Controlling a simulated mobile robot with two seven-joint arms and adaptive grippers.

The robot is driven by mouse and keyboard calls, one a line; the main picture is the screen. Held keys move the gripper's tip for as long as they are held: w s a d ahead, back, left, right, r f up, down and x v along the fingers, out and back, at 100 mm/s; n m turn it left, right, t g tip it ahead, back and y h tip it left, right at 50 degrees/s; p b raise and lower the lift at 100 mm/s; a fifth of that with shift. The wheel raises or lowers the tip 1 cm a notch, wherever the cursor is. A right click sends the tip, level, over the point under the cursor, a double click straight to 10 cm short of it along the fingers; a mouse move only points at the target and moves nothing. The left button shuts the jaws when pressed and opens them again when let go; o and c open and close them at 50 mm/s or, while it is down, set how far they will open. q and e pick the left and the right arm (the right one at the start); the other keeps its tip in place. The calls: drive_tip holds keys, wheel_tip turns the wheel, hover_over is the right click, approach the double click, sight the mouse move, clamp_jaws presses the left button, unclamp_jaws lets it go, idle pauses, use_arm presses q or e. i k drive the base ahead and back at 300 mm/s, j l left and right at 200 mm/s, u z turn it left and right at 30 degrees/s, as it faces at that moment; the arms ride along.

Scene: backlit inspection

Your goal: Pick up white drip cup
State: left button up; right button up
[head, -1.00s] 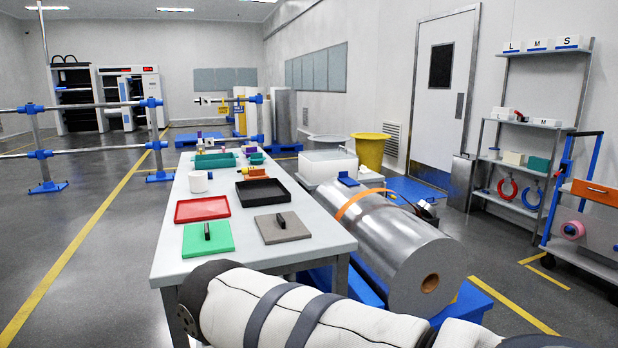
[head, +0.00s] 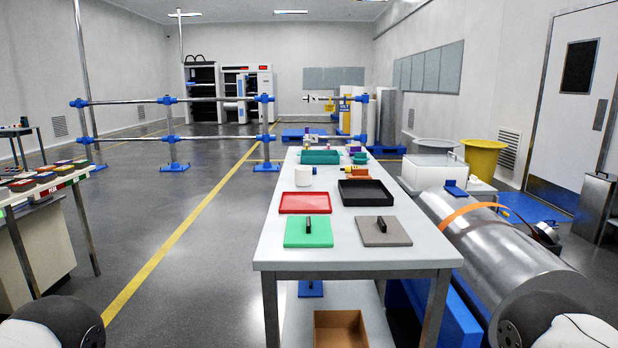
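A white cup (head: 304,176) stands upright on the light grey table (head: 265,238), just behind the red tray and left of the black tray. It looks like the white drip cup. Neither gripper shows in the head view. Only rounded parts of my arms show at the bottom left and bottom right corners, well short of the cup.
The table also bears a red tray (head: 304,203), a black tray (head: 367,193), green (head: 308,232) and grey (head: 384,232) lids with handles, and a teal bin (head: 320,157). A large metal roll (head: 495,258) lies close on the right. Open floor (head: 195,270) lies left.

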sight(303, 174)
drive_tip(key=i+j+z, duration=0.2)
drive_tip(key=i+z, duration=0.2)
drive_tip(key=i+j+z, duration=0.2)
drive_tip(key=j+z, duration=0.15)
drive_tip(key=i+j+z, duration=0.25)
drive_tip(key=j+z, duration=0.15)
